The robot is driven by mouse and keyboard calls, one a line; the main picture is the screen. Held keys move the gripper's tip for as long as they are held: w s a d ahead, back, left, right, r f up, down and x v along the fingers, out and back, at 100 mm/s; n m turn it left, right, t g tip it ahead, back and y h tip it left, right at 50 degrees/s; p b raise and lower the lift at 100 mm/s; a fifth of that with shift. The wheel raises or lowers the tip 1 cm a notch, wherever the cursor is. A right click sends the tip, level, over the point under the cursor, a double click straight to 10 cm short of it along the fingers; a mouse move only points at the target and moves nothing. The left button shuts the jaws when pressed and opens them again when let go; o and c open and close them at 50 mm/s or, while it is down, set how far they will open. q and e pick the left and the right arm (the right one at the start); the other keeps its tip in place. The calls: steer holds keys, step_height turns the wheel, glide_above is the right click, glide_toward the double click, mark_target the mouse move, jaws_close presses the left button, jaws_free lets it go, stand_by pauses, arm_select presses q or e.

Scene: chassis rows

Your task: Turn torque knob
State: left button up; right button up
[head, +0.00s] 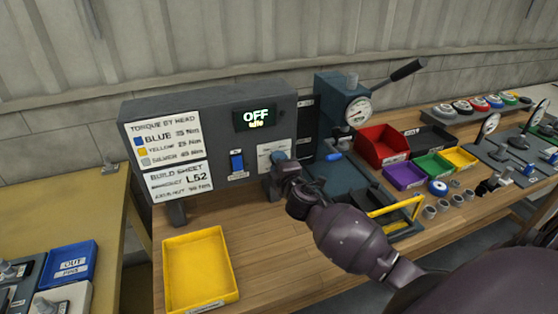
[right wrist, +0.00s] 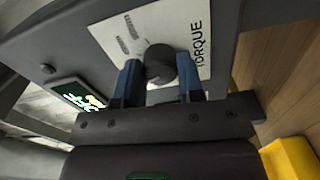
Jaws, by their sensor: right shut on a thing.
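The dark round torque knob (right wrist: 160,63) sits on a white plate (right wrist: 200,30) marked TORQUE in the right wrist view. My right gripper (right wrist: 160,78) is shut on the knob, with one blue finger on each side of it. In the head view my right gripper (head: 278,160) is at the lower right of the grey control box (head: 215,110) and hides the knob. The box's display (head: 255,118) reads OFF with a smaller line "idle" below. My left gripper is not in view.
A blue switch (head: 236,161) and printed sheets (head: 168,145) are on the box front. A yellow tray (head: 200,268) lies in front. A gauge press (head: 345,115) stands right of the box, with coloured bins such as the red bin (head: 381,146) beyond. Bare wood shows right of the tray.

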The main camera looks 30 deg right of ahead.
steer(key=shift+n, duration=0.6)
steer(key=o, duration=0.9)
steer(key=shift+s, duration=0.1)
steer(key=v, duration=1)
steer(key=shift+s, duration=0.3)
